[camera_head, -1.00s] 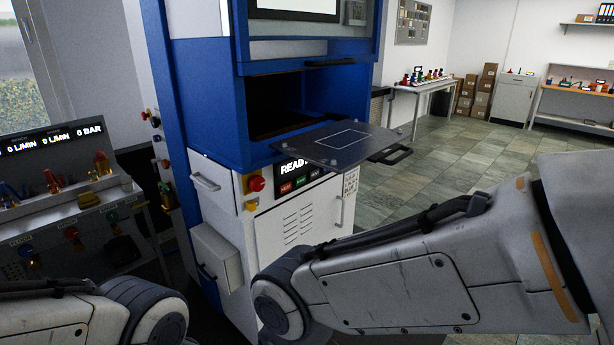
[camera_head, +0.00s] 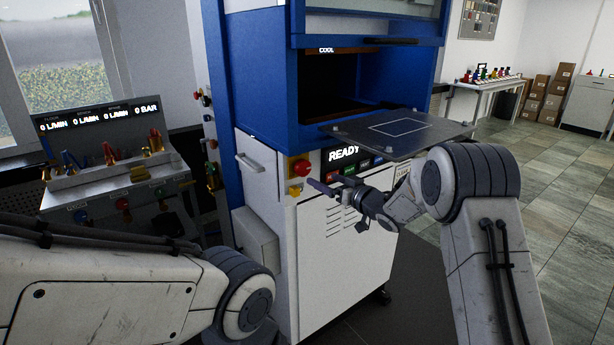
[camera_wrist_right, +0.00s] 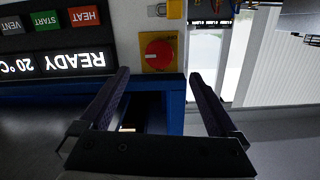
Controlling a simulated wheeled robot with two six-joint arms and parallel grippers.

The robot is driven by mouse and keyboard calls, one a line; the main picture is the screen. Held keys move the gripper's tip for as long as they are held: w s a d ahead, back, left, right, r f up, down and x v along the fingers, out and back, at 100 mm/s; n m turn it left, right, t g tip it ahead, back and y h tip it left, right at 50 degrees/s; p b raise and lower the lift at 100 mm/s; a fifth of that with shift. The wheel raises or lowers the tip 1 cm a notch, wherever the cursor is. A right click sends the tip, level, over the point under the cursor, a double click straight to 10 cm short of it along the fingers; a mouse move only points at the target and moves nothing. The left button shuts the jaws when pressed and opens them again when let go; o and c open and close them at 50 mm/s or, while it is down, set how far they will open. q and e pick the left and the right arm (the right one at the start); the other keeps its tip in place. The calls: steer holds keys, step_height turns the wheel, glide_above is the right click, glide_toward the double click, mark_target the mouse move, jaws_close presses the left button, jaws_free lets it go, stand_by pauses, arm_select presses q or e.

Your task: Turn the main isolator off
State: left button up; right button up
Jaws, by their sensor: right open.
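The main isolator appears as a red rotary knob on a yellow plate (camera_head: 300,168), on the white front panel of the press, left of the READY display. In the right wrist view the isolator (camera_wrist_right: 158,54) lies beyond the fingertips, between the two fingers in the picture, with its pale handle mark roughly level. My right gripper (camera_head: 318,187) is open and empty, just below and right of the knob in the head view, apparently not touching it. It also shows in the right wrist view (camera_wrist_right: 159,76). My left gripper is outside the frame; only its arm shows.
The READY display (camera_head: 344,153) and its buttons sit right of the isolator. A dark platen (camera_head: 420,135) juts out above my right arm. A drawer handle (camera_head: 250,163) and a grey box (camera_head: 255,240) are at left. A valve bench (camera_head: 120,190) stands further left.

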mark_target(305, 169)
steer(key=shift+n+y, duration=0.3)
steer(key=shift+y, duration=0.4)
steer(key=x, duration=0.3)
steer(key=p+x, duration=0.1)
steer(key=x, duration=0.2)
steer(key=f+p+x, duration=0.1)
steer(key=x, duration=0.3)
steer(key=shift+w+d, duration=0.3)
steer(key=shift+d, duration=0.1)
steer(key=c, duration=1.4)
